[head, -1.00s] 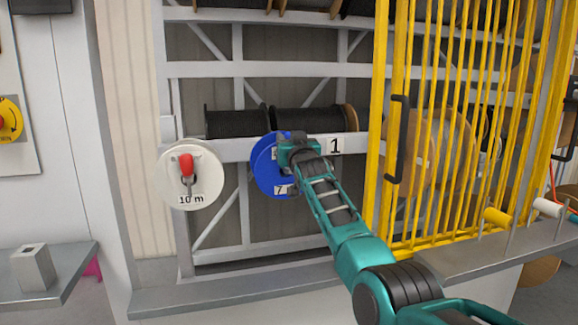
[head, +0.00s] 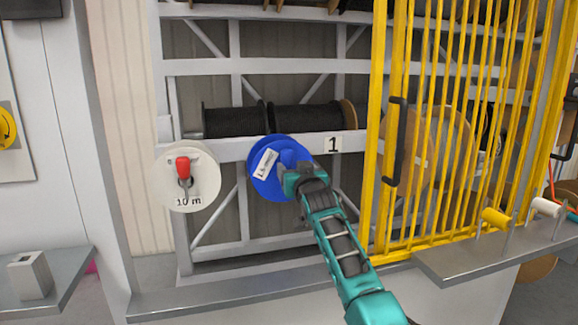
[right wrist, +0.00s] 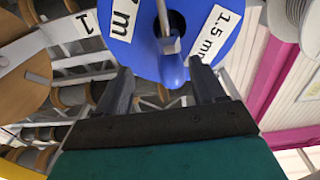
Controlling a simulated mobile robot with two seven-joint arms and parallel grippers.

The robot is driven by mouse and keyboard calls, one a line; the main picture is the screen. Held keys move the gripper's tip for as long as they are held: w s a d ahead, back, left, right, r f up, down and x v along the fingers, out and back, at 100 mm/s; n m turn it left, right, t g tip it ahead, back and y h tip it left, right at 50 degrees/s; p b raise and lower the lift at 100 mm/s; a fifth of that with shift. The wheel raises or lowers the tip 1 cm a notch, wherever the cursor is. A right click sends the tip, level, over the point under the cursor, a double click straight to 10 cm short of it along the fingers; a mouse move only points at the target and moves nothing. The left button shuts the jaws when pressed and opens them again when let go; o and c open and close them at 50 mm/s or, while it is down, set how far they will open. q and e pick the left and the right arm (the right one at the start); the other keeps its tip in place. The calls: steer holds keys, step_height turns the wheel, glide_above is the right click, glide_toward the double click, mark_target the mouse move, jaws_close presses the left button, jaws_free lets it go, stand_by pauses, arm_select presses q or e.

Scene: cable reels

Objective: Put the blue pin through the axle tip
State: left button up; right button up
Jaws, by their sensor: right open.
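The blue pin has a rounded blue handle (right wrist: 173,70) in the right wrist view, with a grey metal shaft (right wrist: 163,18) running from it across the blue reel's face. It appears to sit at the axle tip, but the handle hides the hole. The handle also shows in the head view (head: 288,157) against the blue reel (head: 262,185). My right gripper (head: 288,172) is just below and right of it. In the wrist view its two fingers (right wrist: 163,84) are spread on either side of the handle, with gaps showing. My left gripper is not in view.
A white reel (head: 207,180) left of the blue one carries a red-handled pin (head: 183,168). A yellow barred gate (head: 381,130) stands right. A grey ledge (head: 250,292) runs below. Black cable drums (head: 305,117) lie behind on the rack.

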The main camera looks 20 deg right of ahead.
arm_select(q)
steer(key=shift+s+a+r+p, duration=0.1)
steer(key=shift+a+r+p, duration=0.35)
steer(key=shift+p, duration=0.2)
arm_select(e)
steer(key=s+a+r+t, duration=0.1)
steer(key=s+r, duration=0.3)
steer(key=s, duration=0.5)
steer(key=shift+s+a+r, duration=0.2)
steer(key=shift+a, duration=0.15)
